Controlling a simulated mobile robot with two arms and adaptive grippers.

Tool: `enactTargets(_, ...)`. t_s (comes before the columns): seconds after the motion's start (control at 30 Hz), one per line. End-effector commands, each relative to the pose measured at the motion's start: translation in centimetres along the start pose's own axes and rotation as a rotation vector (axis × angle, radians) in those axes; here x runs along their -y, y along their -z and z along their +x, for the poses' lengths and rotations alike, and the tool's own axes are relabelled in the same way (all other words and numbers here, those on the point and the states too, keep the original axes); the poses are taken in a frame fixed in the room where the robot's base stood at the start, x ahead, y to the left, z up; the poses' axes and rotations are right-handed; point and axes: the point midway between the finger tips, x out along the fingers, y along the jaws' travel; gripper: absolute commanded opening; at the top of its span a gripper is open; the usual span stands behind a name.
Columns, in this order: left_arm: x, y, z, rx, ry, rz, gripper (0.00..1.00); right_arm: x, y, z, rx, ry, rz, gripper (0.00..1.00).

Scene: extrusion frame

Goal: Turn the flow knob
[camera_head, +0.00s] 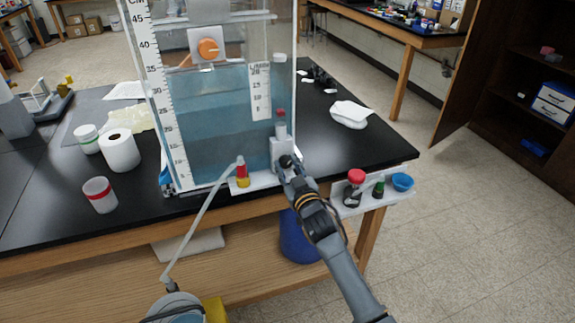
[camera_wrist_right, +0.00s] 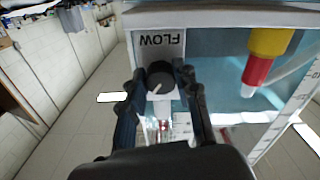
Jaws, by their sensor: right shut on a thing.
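The flow knob (camera_wrist_right: 160,77) is a round black knob with a white pointer line, on a pale plate marked "FLOW", which appears upside down in the right wrist view. In that view the pointer slants toward the lower left. My right gripper (camera_wrist_right: 160,88) has its two dark fingers on either side of the knob and is shut on it. In the head view the right gripper (camera_head: 286,166) reaches the grey-white flow block (camera_head: 283,147) at the tank's lower right corner, and it mostly hides the knob. My left gripper is not in view.
The clear tank (camera_head: 215,125) holds blue water, with a ruler on its left edge. A red-yellow fitting (camera_head: 242,172) with a hose is left of the gripper. A small shelf (camera_head: 371,197) with a red-capped bottle (camera_head: 354,188) and blue bowl (camera_head: 402,181) is at right.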

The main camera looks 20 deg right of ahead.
Motion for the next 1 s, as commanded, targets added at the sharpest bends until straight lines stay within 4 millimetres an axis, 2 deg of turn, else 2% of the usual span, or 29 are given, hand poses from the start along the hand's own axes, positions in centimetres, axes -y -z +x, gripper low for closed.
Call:
enactTargets(0.4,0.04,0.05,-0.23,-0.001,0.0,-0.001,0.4,-0.04,0.01,0.01,0.0,0.0,-0.196,0.0)
enactTargets(0.97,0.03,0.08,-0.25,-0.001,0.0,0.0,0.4,-0.03,0.01,0.01,0.0,0.0,-0.225,0.0)
enactTargets(1.0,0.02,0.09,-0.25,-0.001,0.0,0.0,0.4,-0.03,0.01,0.01,0.0,0.0,-0.225,0.35)
